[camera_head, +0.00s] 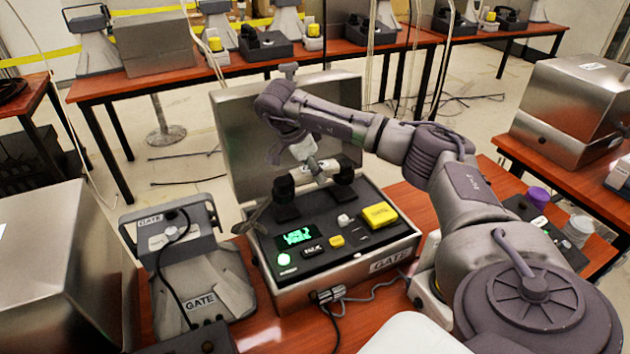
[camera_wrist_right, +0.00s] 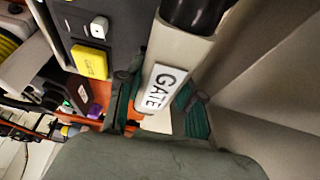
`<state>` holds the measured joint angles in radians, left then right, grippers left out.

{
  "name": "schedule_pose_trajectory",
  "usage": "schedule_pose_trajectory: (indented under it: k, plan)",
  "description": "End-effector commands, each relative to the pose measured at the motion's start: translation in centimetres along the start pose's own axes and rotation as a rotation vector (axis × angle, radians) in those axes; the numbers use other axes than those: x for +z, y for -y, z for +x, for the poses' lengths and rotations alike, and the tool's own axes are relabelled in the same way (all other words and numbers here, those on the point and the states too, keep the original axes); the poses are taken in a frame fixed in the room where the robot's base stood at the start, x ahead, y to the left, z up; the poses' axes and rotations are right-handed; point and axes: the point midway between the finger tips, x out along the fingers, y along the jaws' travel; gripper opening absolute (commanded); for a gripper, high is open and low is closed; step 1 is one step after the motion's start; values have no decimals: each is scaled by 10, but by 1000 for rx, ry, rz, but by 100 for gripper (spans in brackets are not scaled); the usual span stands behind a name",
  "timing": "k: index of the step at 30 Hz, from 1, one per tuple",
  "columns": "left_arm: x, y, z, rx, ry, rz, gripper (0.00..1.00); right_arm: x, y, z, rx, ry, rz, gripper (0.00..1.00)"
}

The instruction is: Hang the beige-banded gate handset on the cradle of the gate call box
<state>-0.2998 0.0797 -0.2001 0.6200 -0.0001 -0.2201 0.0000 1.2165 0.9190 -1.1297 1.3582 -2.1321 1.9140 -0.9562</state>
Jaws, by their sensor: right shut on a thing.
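The gate handset (camera_head: 322,175), a pale beige bar with black ends, is in my right gripper (camera_head: 304,160) in the head view. It lies roughly level, just over the black cradle supports (camera_head: 287,213) of the gate call box (camera_head: 392,262). I cannot tell whether it touches them. In the right wrist view the handset (camera_wrist_right: 181,55) bears a white GATE label, and the green-padded right gripper (camera_wrist_right: 157,108) is shut around it. The call box is open, with its metal lid raised behind the handset. My left gripper is not in view.
A grey GATE unit (camera_head: 205,285) stands left of the box. A metal case (camera_head: 60,260) is at the far left and another (camera_head: 575,105) at the right. A cable (camera_head: 365,297) runs from the box front. More phones stand on the back table (camera_head: 140,82).

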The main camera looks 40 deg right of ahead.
Motion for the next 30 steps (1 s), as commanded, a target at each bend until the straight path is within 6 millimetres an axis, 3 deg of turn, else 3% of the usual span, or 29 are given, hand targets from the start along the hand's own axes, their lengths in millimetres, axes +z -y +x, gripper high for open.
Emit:
schedule_pose_trajectory:
  k: [7, 18, 19, 21, 23, 30]
  plan:
    - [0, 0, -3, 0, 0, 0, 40, 12, -1, 31, 2, 0, 0, 0]
    - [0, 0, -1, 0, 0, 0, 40, 14, -1, 36, 1, 0, 0, 0]
    - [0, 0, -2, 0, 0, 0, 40, 14, -1, 36, 1, 0, 0, 40]
    - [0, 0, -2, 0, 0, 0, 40, 14, -1, 35, 1, 0, 0, 51]
    - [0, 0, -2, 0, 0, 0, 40, 14, -1, 35, 1, 0, 0, 61]
    - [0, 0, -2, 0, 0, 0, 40, 14, -1, 35, 1, 0, 0, 61]
